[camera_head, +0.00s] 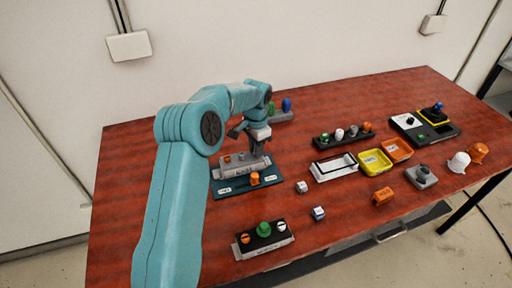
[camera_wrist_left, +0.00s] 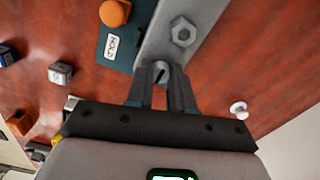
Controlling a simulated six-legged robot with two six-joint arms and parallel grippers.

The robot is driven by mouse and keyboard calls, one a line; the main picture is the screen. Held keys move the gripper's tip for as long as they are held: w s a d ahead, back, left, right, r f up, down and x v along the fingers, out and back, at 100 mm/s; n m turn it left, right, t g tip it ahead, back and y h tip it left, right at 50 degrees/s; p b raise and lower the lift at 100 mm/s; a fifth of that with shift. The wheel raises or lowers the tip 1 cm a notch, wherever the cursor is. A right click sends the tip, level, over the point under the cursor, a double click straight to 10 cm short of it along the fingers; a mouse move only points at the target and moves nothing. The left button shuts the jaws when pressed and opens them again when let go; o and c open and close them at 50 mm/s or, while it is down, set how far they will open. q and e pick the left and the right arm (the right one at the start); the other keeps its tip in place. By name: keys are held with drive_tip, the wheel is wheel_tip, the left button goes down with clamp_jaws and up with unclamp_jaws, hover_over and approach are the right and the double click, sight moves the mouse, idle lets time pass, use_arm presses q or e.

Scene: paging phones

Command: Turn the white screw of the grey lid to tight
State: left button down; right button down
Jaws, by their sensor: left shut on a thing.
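The grey lid (camera_head: 232,171) lies on a dark teal base plate (camera_head: 225,188), with an orange knob (camera_head: 254,178) in front of it. In the left wrist view the grey lid (camera_wrist_left: 212,12) carries a grey hex nut (camera_wrist_left: 183,31). My left gripper (camera_head: 259,147) is over the right part of the lid, pointing down. In the wrist view its fingers (camera_wrist_left: 161,76) are shut on the pale, slotted head of the white screw (camera_wrist_left: 160,70). The fingers hide most of the screw. My right gripper is not in view.
Two small cubes (camera_head: 302,187) lie right of the base. A knob strip (camera_head: 342,136), a yellow tray (camera_head: 374,162) and an orange tray (camera_head: 397,150) stand further right. Blue and green knobs stand behind my arm.

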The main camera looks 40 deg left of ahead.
use_arm(q)
drive_tip(key=c, duration=1)
unclamp_jaws()
drive_tip(key=shift+r, duration=0.1)
wheel_tip(320, 180, up, 16)
drive_tip(key=shift+r+p, duration=0.1)
drive_tip(key=shift+p, duration=0.3)
